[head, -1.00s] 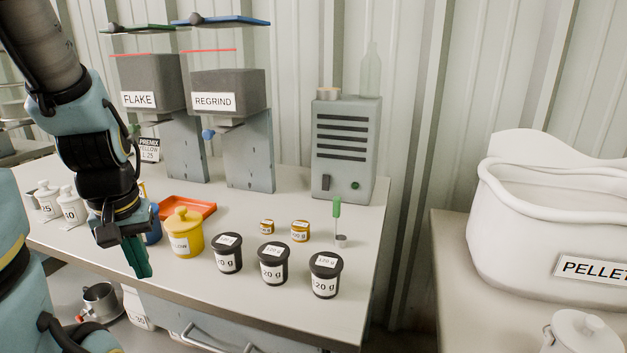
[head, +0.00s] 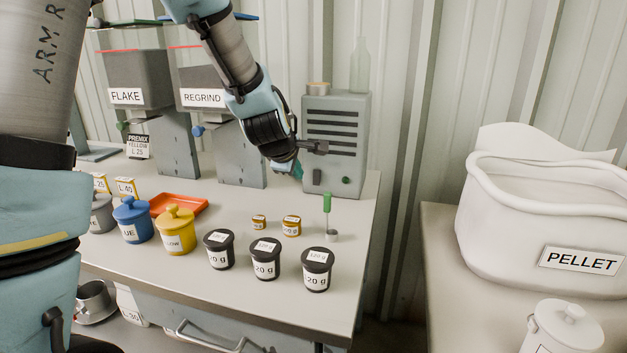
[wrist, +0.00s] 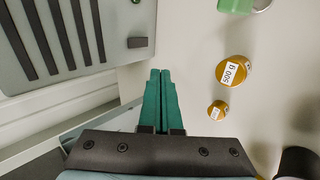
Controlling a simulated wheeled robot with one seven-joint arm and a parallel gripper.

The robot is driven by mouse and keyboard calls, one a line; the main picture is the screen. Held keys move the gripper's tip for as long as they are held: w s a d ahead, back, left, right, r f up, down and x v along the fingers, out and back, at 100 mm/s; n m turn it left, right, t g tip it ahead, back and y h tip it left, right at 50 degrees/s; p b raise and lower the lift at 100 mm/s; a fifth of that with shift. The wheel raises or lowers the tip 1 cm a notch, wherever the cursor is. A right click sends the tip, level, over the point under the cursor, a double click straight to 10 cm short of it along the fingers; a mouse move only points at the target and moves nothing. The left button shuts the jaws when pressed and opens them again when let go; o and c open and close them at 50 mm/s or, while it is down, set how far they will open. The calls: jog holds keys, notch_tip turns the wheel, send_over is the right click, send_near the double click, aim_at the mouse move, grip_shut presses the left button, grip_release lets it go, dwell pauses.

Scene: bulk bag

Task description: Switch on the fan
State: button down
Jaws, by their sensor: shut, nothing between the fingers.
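The fan looks to be the grey box (head: 345,125) with dark horizontal slots at the back right of the bench; it also shows in the wrist view (wrist: 90,70). A dark switch (head: 318,177) sits low on its front, and it shows in the wrist view (wrist: 138,42). A green round button or lamp (head: 346,180) is to its right, partly cut off at the top of the wrist view (wrist: 136,2). My gripper (head: 299,174) is shut and empty, close in front of the box's lower left. In the wrist view its green fingers (wrist: 160,72) lie together, apart from the switch.
A glass bottle (head: 360,66) and a lidded tin (head: 319,88) stand on the box. The regrind hopper (head: 203,95) is left of my wrist.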

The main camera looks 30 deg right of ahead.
jog(key=shift+d+r, duration=0.1)
jog(key=shift+d, duration=0.4)
jog(key=p, duration=0.3)
send_near(316, 185)
notch_tip(316, 185, down, 3)
jog(key=shift+d+f, duration=0.1)
jog(key=shift+d, duration=0.05)
jog(key=shift+w+d+f+p, duration=0.15)
jog(key=shift+w+d+p, duration=0.55)
jog(key=shift+w+d, duration=0.2)
jog(key=shift+w+d+f+p, duration=0.3)
jog(key=shift+w+d, duration=0.15)
jog(key=shift+w, duration=0.15)
jog(key=shift+w+f, duration=0.1)
